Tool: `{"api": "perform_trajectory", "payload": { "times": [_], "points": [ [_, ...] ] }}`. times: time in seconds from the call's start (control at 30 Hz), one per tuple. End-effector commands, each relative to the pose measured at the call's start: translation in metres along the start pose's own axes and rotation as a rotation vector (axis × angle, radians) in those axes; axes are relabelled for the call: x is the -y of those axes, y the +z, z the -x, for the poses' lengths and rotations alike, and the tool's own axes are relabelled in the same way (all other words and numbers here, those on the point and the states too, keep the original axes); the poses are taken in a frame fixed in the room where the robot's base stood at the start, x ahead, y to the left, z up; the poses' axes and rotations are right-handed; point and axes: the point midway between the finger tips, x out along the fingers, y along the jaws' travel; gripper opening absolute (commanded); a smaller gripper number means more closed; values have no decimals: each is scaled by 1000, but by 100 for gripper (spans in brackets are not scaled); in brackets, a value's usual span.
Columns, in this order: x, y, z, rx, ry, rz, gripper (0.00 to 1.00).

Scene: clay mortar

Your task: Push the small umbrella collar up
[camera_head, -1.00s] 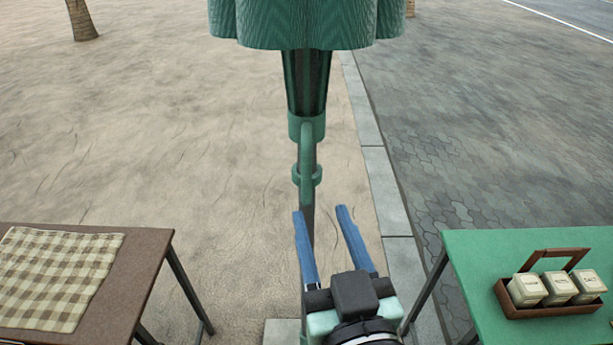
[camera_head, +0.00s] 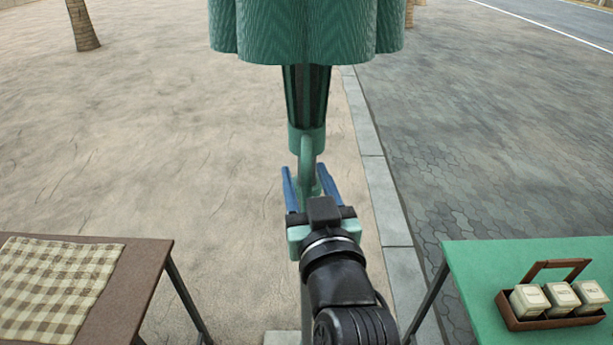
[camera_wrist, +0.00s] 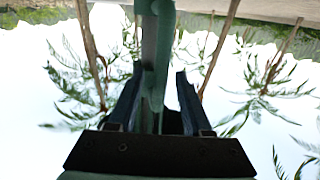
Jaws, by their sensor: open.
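The umbrella's green canopy (camera_head: 306,30) hangs folded down around its pole at the top of the head view. Below it is the green collar (camera_head: 306,140), with a curved handle (camera_head: 306,165) running down its front. The handle also shows in the wrist view (camera_wrist: 155,50). My gripper (camera_head: 304,168) is open, with one blue finger on each side of the handle. In the wrist view the fingers also stand on either side of the handle, with gaps showing. I cannot tell if either finger touches it. The handle's lower end is partly hidden by my gripper.
A brown table (camera_head: 140,270) with a checked cloth (camera_head: 55,285) stands at the left. A green table (camera_head: 470,270) with a wooden caddy of jars (camera_head: 510,315) stands at the right. A grey kerb (camera_head: 375,175) runs behind. The sandy ground around the pole is clear.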

Motion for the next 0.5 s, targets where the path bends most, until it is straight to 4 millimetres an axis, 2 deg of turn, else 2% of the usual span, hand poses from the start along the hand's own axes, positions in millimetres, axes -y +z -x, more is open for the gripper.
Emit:
{"api": "perform_trajectory", "payload": {
  "times": [0.07,0.33,0.37,0.5],
  "points": [
    [0,0,0,0,0,0,50],
    [0,0,0,0,0,0,3],
    [0,0,0,0,0,0,0],
    [0,0,0,1,0,0,0]
  ]
}}
